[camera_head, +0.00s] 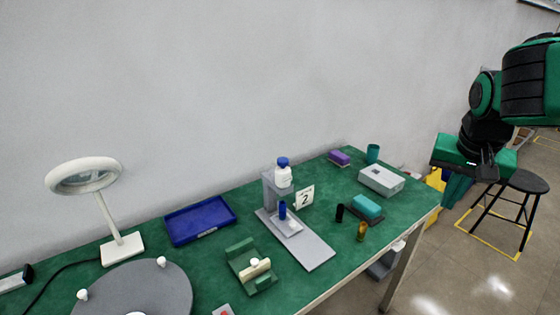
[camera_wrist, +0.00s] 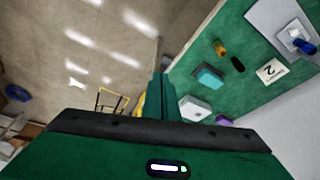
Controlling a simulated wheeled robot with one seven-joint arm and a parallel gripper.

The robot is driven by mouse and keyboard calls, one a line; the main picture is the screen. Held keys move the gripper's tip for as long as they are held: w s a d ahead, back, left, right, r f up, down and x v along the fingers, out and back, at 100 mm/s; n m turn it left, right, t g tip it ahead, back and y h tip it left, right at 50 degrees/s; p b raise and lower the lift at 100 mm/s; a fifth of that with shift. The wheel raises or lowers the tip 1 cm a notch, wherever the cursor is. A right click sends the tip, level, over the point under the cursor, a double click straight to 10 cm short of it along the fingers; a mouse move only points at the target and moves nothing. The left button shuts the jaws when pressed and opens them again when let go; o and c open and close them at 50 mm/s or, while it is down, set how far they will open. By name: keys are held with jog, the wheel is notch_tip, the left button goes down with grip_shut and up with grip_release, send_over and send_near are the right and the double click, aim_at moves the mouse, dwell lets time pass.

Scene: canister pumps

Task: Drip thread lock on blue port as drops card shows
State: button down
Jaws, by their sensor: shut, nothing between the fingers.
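A white bottle with a blue cap (camera_head: 283,174) sits upside or upright, I cannot tell which, in a grey stand (camera_head: 314,252) on the green table. A small blue cylinder (camera_head: 282,211), perhaps the blue port, stands below it on the stand's base; a blue part also shows in the wrist view (camera_wrist: 305,47). A white card reading "2" (camera_head: 304,197) stands beside the stand; it also shows in the wrist view (camera_wrist: 270,71). My gripper (camera_head: 486,172) is shut and empty, off the table's right end, well away from the stand. Its green fingers (camera_wrist: 163,88) point over the floor.
A teal-topped block (camera_head: 366,207), black cylinder (camera_head: 340,212), amber bottle (camera_head: 361,231) and grey box (camera_head: 381,180) stand right of the stand. A green fixture (camera_head: 250,266), blue tray (camera_head: 200,220) and lamp (camera_head: 122,248) are left. A black stool (camera_head: 524,182) stands beyond the table.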

jog(key=w+a+r+t, duration=0.2)
jog(key=w+a+r, duration=0.1)
jog(key=w+a, duration=0.45)
notch_tip(320, 180, up, 9)
jog(key=t+y, duration=0.4)
send_over(284, 162)
jog(key=shift+r, duration=0.1)
jog(key=shift+f, duration=4.4)
jog(key=shift+w+f, duration=0.1)
jog(key=shift+f, duration=0.1)
jog(key=shift+f, duration=0.15)
